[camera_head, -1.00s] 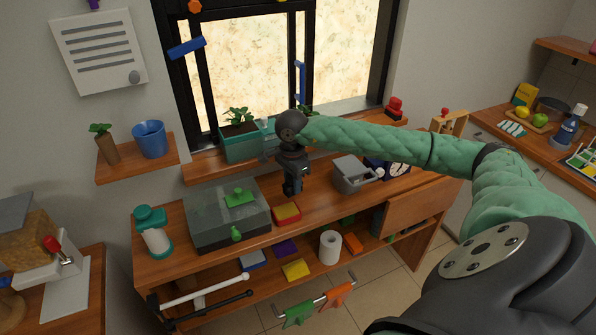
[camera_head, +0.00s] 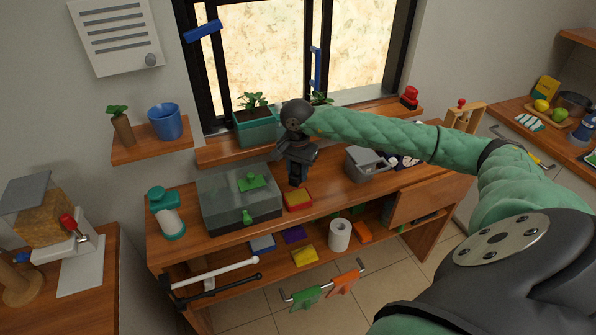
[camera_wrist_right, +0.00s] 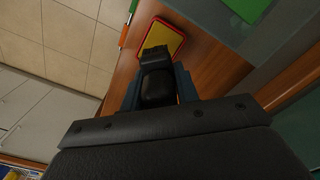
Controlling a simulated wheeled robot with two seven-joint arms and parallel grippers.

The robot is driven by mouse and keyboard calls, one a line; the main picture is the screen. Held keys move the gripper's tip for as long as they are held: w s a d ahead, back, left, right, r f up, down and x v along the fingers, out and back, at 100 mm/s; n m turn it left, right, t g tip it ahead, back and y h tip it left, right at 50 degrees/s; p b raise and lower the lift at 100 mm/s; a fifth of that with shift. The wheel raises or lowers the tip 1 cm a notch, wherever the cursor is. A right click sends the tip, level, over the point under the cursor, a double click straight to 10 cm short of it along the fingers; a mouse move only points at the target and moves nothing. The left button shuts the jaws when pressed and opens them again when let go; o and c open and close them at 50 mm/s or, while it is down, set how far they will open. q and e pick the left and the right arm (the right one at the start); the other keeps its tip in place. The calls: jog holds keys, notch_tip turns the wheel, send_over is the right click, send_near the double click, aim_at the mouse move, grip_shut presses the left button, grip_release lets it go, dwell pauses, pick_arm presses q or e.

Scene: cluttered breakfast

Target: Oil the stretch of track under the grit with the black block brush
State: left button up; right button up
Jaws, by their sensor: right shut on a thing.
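My right gripper (camera_head: 295,180) points down over the wooden counter, just behind a red-rimmed yellow pad (camera_head: 298,199). In the right wrist view its blue-grey fingers (camera_wrist_right: 158,88) are shut on the black block brush (camera_wrist_right: 156,60). The brush's far end lies in front of the yellow pad (camera_wrist_right: 163,46) in that view; I cannot tell whether they touch. In the head view the brush is not clearly distinguishable from the gripper. The window (camera_head: 285,65) stands behind the counter. I cannot make out grit or the stretch of track. My left gripper is not in view.
A clear grey-lidded box with green handles (camera_head: 240,205) stands left of the pad. A teal-topped bottle (camera_head: 166,215) is farther left. A grey bin (camera_head: 362,163) is to the right. A planter (camera_head: 255,128) stands on the sill behind. A shelf below holds several coloured pads and a white roll (camera_head: 339,235).

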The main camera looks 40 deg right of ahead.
jog(key=shift+f, duration=3)
jog(key=shift+f+b, duration=0.45)
jog(key=shift+s+a+f+b, duration=0.1)
jog(key=shift+f+b, duration=0.05)
jog(key=shift+b, duration=0.45)
dwell(1.9)
jog(key=shift+r, duration=0.7)
jog(key=shift+r+p, duration=0.3)
jog(key=shift+r, duration=2.6)
